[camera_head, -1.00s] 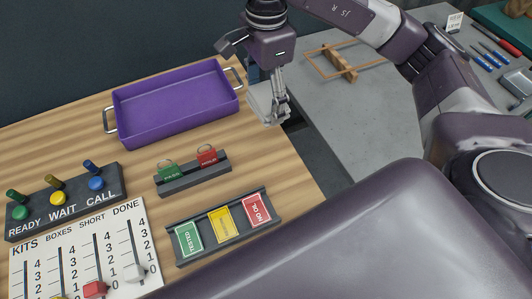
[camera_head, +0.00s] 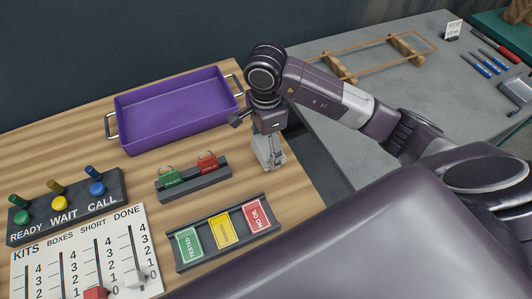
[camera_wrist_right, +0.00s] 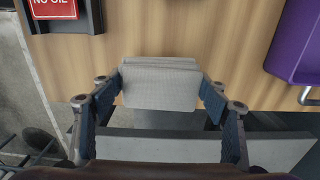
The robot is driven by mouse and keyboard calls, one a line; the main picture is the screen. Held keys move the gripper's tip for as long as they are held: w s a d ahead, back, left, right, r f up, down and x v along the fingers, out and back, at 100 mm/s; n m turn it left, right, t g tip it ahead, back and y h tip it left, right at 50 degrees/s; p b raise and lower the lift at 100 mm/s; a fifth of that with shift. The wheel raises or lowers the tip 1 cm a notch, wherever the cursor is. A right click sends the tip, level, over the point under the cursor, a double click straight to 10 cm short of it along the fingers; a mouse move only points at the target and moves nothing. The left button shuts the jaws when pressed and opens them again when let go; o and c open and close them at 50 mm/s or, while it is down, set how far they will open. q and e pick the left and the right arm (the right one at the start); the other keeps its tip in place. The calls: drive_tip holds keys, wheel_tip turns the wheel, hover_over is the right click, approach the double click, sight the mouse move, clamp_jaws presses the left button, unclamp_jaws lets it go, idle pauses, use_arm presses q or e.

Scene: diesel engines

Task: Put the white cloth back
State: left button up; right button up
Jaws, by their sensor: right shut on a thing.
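The white cloth (camera_wrist_right: 160,84) shows in the wrist view as a pale, folded, block-like piece between the two fingers of my right gripper (camera_wrist_right: 160,98). In the head view my right gripper (camera_head: 270,163) points down at the right edge of the wooden table, with a pale part of the cloth (camera_head: 262,148) showing beside the fingers. The gripper is shut on the cloth. Whether the cloth touches the table top is hard to tell. My left gripper is not in view.
A purple tray (camera_head: 122,108) stands left of the gripper. A tag rack (camera_head: 193,184) and a card holder (camera_head: 187,262) with NO OIL card (camera_head: 257,216) lie nearby. A gap separates the wooden table from the grey table (camera_head: 400,85), which carries a wooden frame (camera_head: 340,68) and tools.

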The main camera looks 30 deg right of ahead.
sight(266, 155)
wheel_tip(266, 155, down, 4)
drive_tip(key=shift+r+p, duration=0.15)
drive_tip(key=shift+p, duration=0.2)
drive_tip(key=shift+f, duration=0.3)
drive_tip(key=shift+f, duration=0.1)
drive_tip(key=o, duration=1.1)
drive_tip(key=shift+o, duration=0.2)
